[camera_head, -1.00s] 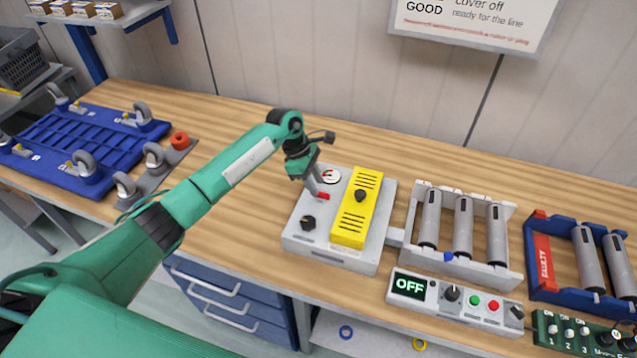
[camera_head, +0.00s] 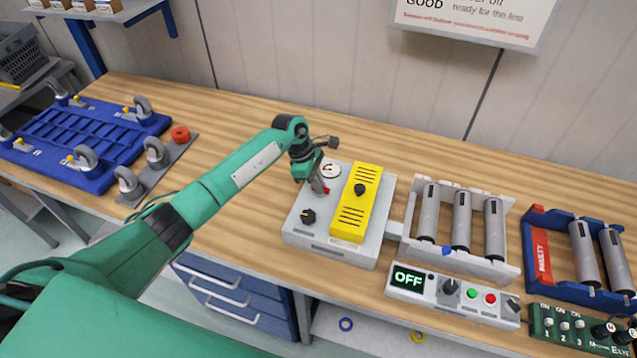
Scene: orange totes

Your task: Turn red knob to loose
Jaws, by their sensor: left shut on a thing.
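The red knob (camera_head: 327,191) is a small red piece on top of the light grey box (camera_head: 300,236), left of the yellow cover (camera_head: 352,221) and just below a round gauge (camera_head: 331,170). My left gripper (camera_head: 321,190) points down at the red knob from the left, shut on it, and its fingers hide part of the knob. The knob's exact angle and any markings near it are too small to read. My right gripper is not in view.
A black knob (camera_head: 308,217) sits on the box's front left, and another (camera_head: 360,189) on the yellow cover. A grey roller unit (camera_head: 408,245), an OFF panel (camera_head: 431,299) and a blue FAULTY rack (camera_head: 529,262) stand right.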

